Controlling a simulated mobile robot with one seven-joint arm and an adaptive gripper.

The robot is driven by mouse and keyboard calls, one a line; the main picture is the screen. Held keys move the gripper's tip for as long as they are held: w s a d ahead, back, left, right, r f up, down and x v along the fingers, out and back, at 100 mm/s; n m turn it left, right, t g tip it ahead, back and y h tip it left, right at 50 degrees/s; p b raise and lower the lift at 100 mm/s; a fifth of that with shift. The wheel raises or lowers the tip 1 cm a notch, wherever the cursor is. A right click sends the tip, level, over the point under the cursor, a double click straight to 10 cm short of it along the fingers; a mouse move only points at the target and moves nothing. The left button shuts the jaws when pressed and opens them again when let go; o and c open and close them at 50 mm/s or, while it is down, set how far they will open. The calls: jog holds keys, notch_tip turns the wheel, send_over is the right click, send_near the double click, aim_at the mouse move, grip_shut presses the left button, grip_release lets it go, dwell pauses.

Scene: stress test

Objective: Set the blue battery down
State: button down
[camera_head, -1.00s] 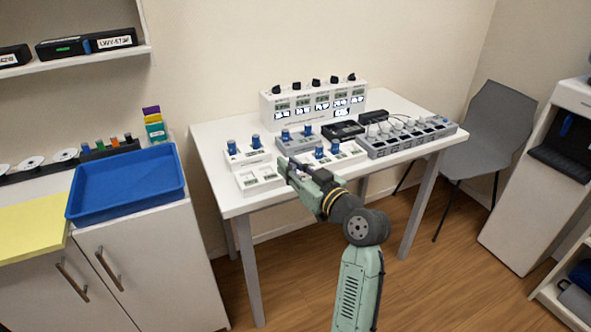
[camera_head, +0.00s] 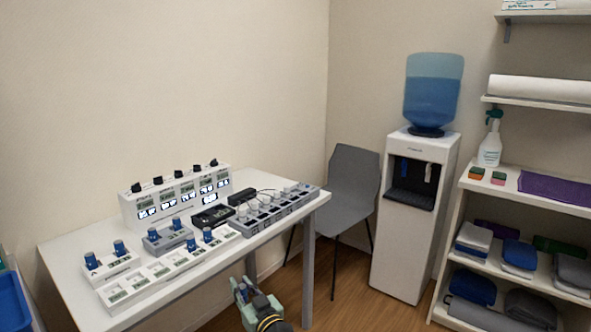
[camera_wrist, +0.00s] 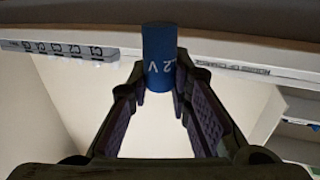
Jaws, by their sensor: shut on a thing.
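A blue battery (camera_wrist: 158,60) with white "…2 V" lettering is between the fingertips of my gripper (camera_wrist: 160,80) in the wrist view. My gripper is shut on it. In the head view, my gripper (camera_head: 240,288) is low in the picture, in front of the white table (camera_head: 78,245); I cannot make out the held battery there. Other blue batteries stand in white trays (camera_head: 110,265) on the left of the table and in a grey charger (camera_head: 167,238) behind them. A white tray (camera_head: 160,272) at the front has several bare slots.
A white tester box with displays (camera_head: 175,200) is at the table's back. A grey slotted strip (camera_head: 275,212) lies along the right side, beside a black device (camera_head: 212,216). A grey chair (camera_head: 352,185), water dispenser (camera_head: 412,220) and shelves (camera_head: 535,225) stand right.

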jog(key=s+d+f+m+t+h+b, duration=0.1)
jog(key=d+f+m+t+h, duration=0.15)
jog(key=d+f+h, duration=0.5)
jog(key=s+d+f+m+t+h, duration=0.15)
jog(key=d+f+m, duration=0.25)
jog(key=d+f, duration=0.8)
jog(key=s+d+f+g, duration=0.1)
jog(key=s+d+f, duration=0.25)
jog(key=f, duration=0.25)
jog(key=s+a+f+h, duration=0.1)
jog(key=s+a+f, duration=0.8)
jog(key=s, duration=0.2)
jog(key=shift+s+f, duration=0.15)
jog(key=shift+f, duration=0.1)
jog(key=shift+a, duration=0.2)
